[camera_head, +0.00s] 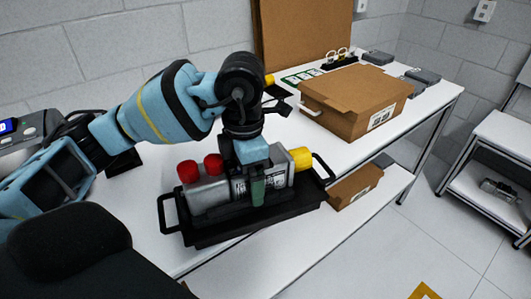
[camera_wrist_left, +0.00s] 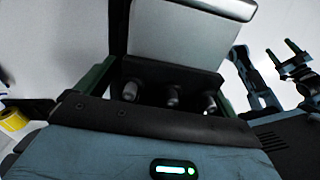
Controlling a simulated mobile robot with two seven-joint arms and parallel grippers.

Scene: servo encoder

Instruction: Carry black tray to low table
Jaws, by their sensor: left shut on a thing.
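The black tray (camera_head: 215,235), with a raised handle at each end, sits at the front edge of the long white bench. It carries a grey motor-like unit (camera_head: 212,194) with red caps at its left end and a yellow cap at its right end. My left gripper (camera_head: 258,190) comes down from above, its green fingers shut on the grey unit. In the left wrist view a grey block (camera_wrist_left: 185,35) shows between the fingers. Whether the tray touches the bench or is slightly raised, I cannot tell.
A white bench (camera_head: 150,245) runs under the tray, with a cardboard box (camera_head: 355,100) behind and another box (camera_head: 355,185) on its lower shelf. A white table (camera_head: 507,135) with a lower shelf stands at the right edge. Grey floor (camera_head: 400,235) lies clear between.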

